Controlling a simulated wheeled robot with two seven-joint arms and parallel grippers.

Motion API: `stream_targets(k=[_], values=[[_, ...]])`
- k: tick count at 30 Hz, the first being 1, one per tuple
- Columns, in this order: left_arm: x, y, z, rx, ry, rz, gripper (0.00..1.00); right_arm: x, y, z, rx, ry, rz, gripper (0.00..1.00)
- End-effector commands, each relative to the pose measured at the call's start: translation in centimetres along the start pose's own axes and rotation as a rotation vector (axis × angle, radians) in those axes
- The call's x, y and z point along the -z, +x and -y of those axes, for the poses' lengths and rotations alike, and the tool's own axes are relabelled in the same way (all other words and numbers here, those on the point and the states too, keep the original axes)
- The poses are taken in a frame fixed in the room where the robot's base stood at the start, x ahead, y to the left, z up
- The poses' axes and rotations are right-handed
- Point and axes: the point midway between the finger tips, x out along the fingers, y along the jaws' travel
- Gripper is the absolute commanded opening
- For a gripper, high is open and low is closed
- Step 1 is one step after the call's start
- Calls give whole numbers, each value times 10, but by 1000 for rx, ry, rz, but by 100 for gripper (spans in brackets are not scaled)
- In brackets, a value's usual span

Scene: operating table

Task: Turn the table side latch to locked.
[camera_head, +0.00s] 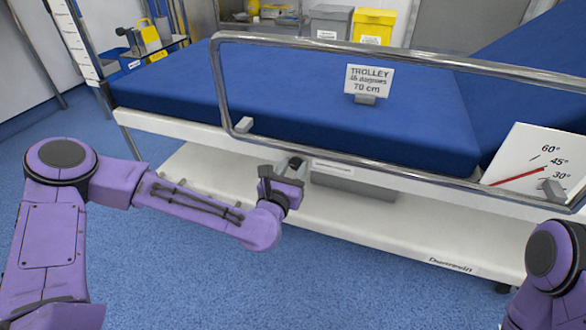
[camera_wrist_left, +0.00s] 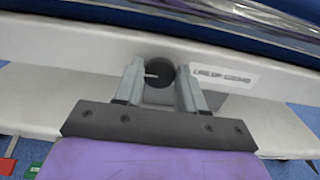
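The latch is a dark round knob (camera_wrist_left: 160,73) on the white side rail of the table. A pale pointer line on it lies about level, toward the left. A small label (camera_wrist_left: 225,75) sits right of the knob, too blurred to read. My left gripper (camera_head: 294,164) is at the rail, below the metal side guard. In the left wrist view its two grey fingers (camera_wrist_left: 161,80) stand apart, one on each side of the knob. I cannot tell whether they touch it. Only part of my right arm shows, at the lower right.
The metal side guard (camera_head: 222,85) runs above the rail, in front of the blue mattress (camera_head: 300,105). A trolley sign (camera_head: 369,80) and an angle board (camera_head: 535,160) stand along it. A white lower shelf (camera_head: 390,235) lies below. Blue floor in front is clear.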

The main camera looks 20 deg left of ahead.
Motion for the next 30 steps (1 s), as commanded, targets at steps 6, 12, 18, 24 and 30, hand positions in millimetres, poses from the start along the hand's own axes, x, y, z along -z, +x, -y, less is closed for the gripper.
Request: stream_targets(k=[6, 12, 18, 24, 30], values=[[0, 0, 0, 0, 31, 0, 9, 1, -1, 0, 0, 8, -8, 48], [-1, 0, 1, 0, 130, 0, 9, 5, -5, 1, -1, 34, -38, 48], [-1, 0, 2, 2, 299, 0, 9, 12, -10, 1, -3, 81, -90, 48], [-1, 0, 2, 2, 491, 0, 9, 19, -17, 2, -6, 137, -150, 48], [0, -1, 3, 2, 681, -1, 9, 26, -25, 1, -9, 194, -212, 48]])
